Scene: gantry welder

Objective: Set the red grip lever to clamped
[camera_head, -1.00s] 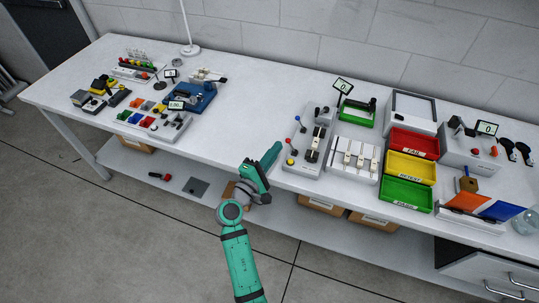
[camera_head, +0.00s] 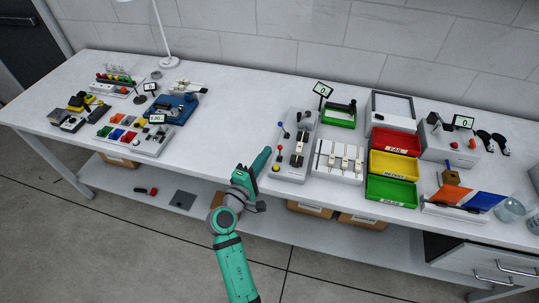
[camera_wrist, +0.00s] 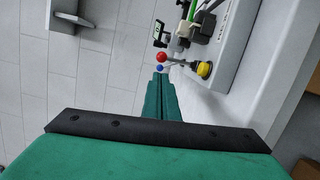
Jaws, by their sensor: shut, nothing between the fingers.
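The red grip lever (camera_head: 279,147) is a thin rod with a red ball knob on the left side of a grey gantry welder fixture (camera_head: 291,173).
A white switch panel (camera_head: 338,163) stands right of the fixture, then red, yellow and green trays (camera_head: 391,190).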

